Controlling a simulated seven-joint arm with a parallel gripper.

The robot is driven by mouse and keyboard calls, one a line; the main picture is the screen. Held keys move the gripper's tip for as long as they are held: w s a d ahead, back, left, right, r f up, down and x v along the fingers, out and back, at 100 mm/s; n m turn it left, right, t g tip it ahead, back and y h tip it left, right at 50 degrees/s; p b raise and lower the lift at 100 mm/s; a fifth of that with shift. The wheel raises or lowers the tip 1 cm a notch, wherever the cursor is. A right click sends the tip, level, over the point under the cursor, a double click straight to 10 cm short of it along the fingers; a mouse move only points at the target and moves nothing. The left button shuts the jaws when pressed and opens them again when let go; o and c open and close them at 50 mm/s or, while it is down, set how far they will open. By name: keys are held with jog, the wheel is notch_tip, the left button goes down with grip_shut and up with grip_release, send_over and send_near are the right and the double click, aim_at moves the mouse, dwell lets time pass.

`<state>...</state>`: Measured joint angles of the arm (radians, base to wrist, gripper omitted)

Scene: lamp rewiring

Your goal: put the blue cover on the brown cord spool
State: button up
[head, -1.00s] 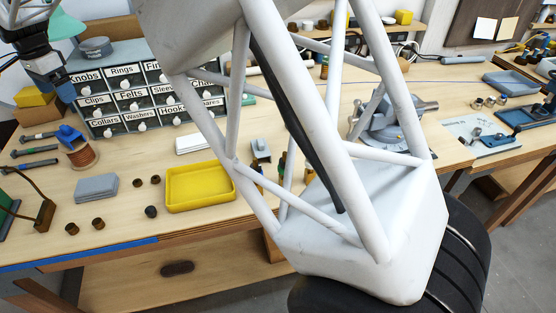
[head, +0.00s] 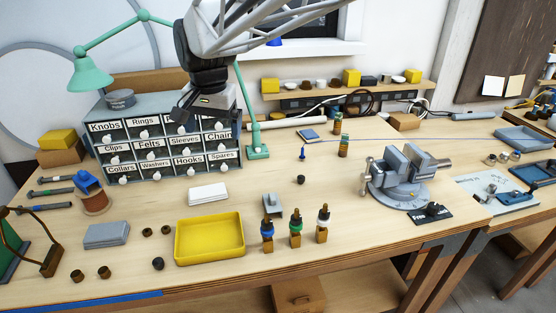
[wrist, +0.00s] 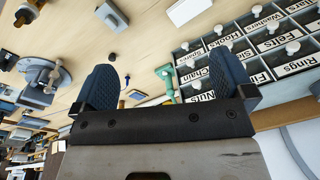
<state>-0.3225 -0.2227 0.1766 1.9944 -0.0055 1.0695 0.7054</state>
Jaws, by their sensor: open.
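The brown cord spool (head: 95,204) stands on the bench at the left in the head view, in front of the drawer cabinet. The blue cover (head: 88,181) rests on its upper part and looks offset to the left. I cannot tell whether it sits fully down. My gripper (head: 206,113) is in front of the cabinet's upper right drawers, up and to the right of the spool and apart from it. In the wrist view my gripper (wrist: 162,75) has its two dark blue fingers spread with nothing between them. The spool and cover do not show there.
The drawer cabinet (head: 160,150) and green lamp (head: 88,72) stand behind the spool. Screwdrivers (head: 45,192) lie to its left. A grey block (head: 107,235) and yellow tray (head: 210,260) lie in front. A vise (head: 400,180) is at right.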

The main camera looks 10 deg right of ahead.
jog(key=s+d+f+n, duration=0.2)
jog(key=s+d+f, duration=0.2)
jog(key=s+d, duration=0.5)
jog(key=s+d+f+n+t, duration=0.1)
jog(key=s+d+f+n, duration=0.1)
jog(key=s+d+f, duration=0.3)
jog(key=s+d, duration=0.4)
jog(key=s, duration=0.7)
jog(key=shift+s+d+f+h, duration=0.2)
jog(key=shift+d+h, duration=0.1)
